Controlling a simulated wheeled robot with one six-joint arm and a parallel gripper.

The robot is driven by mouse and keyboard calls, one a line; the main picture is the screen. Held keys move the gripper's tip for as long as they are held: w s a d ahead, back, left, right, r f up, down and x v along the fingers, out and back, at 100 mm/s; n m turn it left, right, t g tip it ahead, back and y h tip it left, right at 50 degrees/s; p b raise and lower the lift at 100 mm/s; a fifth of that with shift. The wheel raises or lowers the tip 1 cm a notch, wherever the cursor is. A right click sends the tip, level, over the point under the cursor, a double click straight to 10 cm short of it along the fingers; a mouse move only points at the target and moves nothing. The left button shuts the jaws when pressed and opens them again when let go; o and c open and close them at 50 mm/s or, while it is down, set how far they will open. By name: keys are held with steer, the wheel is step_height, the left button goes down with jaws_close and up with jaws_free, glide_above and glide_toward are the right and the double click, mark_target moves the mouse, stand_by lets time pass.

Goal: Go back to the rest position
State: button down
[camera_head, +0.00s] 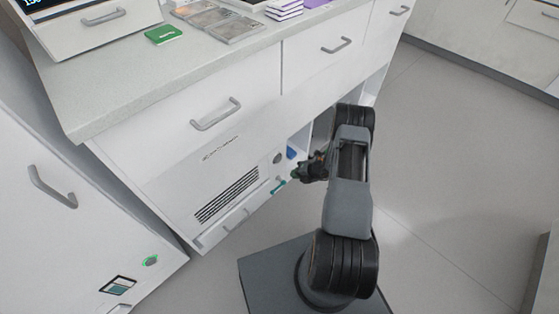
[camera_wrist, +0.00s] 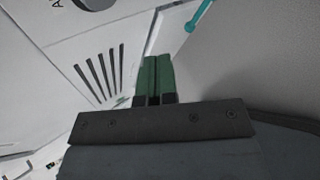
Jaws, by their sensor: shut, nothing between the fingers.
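My gripper (camera_head: 298,173) is in front of the lower part of the white counter unit (camera_head: 130,165), near its vent grille. In the wrist view my gripper (camera_wrist: 155,78) shows two green fingertips pressed side by side, with only a thin dark line between them. It is shut and holds nothing. My arm is folded above its dark base in the head view, with the gripper pointing left toward the cabinet front. I cannot tell the exact gap between the fingertips and the cabinet.
The vent grille (camera_head: 228,197) and a teal handle (camera_head: 278,187) are close to the gripper; the teal handle also shows in the wrist view (camera_wrist: 199,16). A green box (camera_head: 163,35) and purple-edged stack (camera_head: 284,9) lie on the counter. Grey floor (camera_head: 440,170) at right is clear.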

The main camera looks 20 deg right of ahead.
stand_by(0.4)
steer(key=s+a+r+n+g+p, duration=0.1)
steer(key=a+r+n+p, duration=0.35)
steer(key=r, duration=0.85)
steer(key=a+r+n+g+p, duration=0.2)
steer(key=r+n+p, duration=0.3)
steer(key=r+n, duration=0.65)
steer(key=s+a+r+n+g+p, duration=0.1)
steer(key=a+r+n+p, duration=0.3)
steer(key=r, duration=1.2)
steer(key=s+r+n+h+p, duration=0.2)
steer(key=s+r+n+p, duration=0.3)
steer(key=r, duration=0.5)
steer(key=s+a+r+n+h+p, duration=0.1)
steer(key=s+r+n+h+p, duration=0.1)
steer(key=s+r+n+p, duration=0.4)
steer(key=s+r+n+t+h+p, duration=0.1)
steer(key=s+r+n+h+p, duration=0.2)
steer(key=r+n, duration=0.8)
steer(key=s+r+p, duration=0.2)
steer(key=s+r, duration=0.1)
steer(key=shift+a+r, duration=0.15)
steer(key=shift+r, duration=0.1)
